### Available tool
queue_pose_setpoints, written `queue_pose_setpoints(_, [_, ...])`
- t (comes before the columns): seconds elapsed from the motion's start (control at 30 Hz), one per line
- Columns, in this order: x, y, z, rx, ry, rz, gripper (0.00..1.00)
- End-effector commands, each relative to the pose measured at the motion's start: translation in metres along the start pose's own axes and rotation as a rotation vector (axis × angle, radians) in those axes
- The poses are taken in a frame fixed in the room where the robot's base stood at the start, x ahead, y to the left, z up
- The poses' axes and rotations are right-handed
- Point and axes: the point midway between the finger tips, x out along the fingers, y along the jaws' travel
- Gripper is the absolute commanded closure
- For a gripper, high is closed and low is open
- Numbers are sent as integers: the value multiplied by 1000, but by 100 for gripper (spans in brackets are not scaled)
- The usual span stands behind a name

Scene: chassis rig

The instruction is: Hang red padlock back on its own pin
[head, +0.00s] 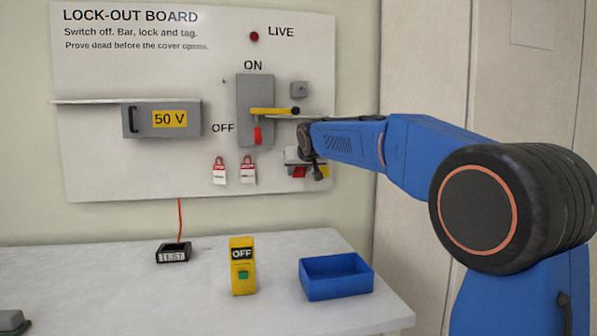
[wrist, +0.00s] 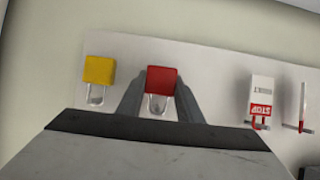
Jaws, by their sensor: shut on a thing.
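The red padlock (wrist: 162,82) sits between the two fingers of my gripper (wrist: 160,98) in the wrist view, which shows the board upside down. My gripper is shut on it. In the head view the red padlock (head: 299,172) shows partly below my gripper (head: 298,157), at the board's lower right. A yellow padlock (wrist: 99,70) hangs beside it, apart from my fingers. The red padlock's shackle is partly visible between the fingers. I cannot tell whether it is on a pin; the pin is hidden.
Two red-and-white tags (head: 234,172) hang left of my gripper. Above are the switch (head: 255,125) with its yellow handle (head: 270,111) and a red item (head: 257,135). A blue bin (head: 336,277), yellow OFF block (head: 242,267) and TEST box (head: 174,253) stand on the table.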

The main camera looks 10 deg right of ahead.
Motion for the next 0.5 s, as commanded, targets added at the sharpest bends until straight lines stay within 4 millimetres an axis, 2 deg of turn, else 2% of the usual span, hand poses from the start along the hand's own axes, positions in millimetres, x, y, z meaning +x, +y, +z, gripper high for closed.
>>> queue_pose_setpoints(0.27, [0,0,0,0,1,0,92])
queue_pose_setpoints(0.3, [0,0,0,0,1,0,58])
queue_pose_setpoints(0.33, [0,0,0,0,1,0,51])
queue_pose_setpoints(0.37, [0,0,0,0,1,0,46])
queue_pose_setpoints(0.5, [0,0,0,0,0,0,46])
